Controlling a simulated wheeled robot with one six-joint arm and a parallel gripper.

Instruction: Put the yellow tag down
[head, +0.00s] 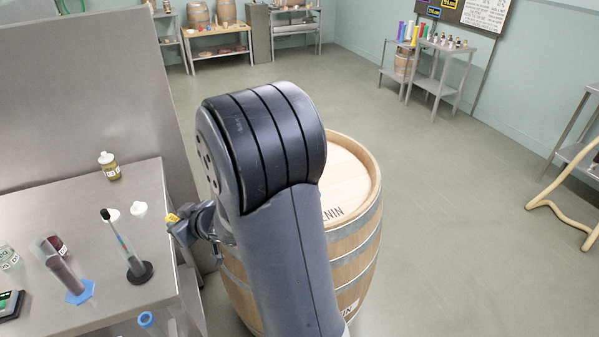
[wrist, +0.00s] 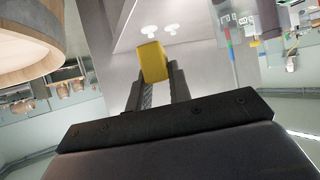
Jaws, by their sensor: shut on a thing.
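The yellow tag (wrist: 153,62) is held between the fingertips of my gripper (wrist: 154,80) in the wrist view. In the head view the tag (head: 172,218) shows as a small yellow patch at the tip of my gripper (head: 178,225), by the right edge of the steel table (head: 120,300). My gripper is shut on the tag. My arm covers part of the barrel, and how high the tag is above the table is hard to tell.
On the table stand a bottle (head: 109,166), two small white pieces (head: 138,208), a cylinder on a black base (head: 138,270) and one on a blue base (head: 80,290). A wooden barrel (head: 358,235) stands right of the table. The floor (head: 470,230) further right is clear.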

